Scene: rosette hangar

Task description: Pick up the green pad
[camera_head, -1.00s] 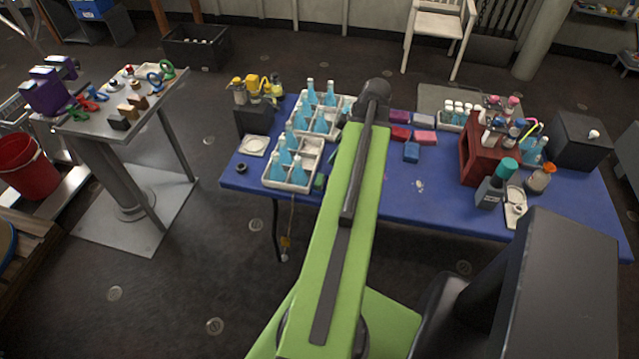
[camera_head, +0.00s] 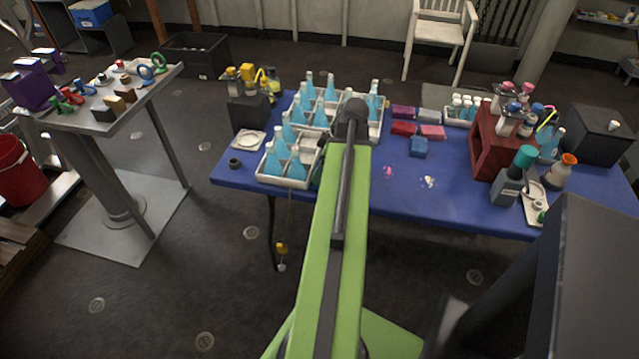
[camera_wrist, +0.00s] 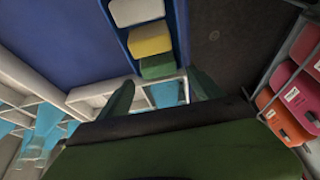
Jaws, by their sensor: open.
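In the wrist view, a green pad (camera_wrist: 158,66) sits at the near end of a row, beside a yellow pad (camera_wrist: 149,40) and a white pad (camera_wrist: 137,11). The row lies in a narrow blue holder (camera_wrist: 181,35). My gripper (camera_wrist: 163,90) is open, its two dark green fingers spread either side of the row's green end. Nothing shows held between them. I cannot tell whether a finger touches the pad.
White divided trays of light blue bottles (camera_head: 286,180) stand left of my arm on the blue table (camera_head: 455,209). Red, pink and blue blocks (camera_head: 418,147) lie to its right.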

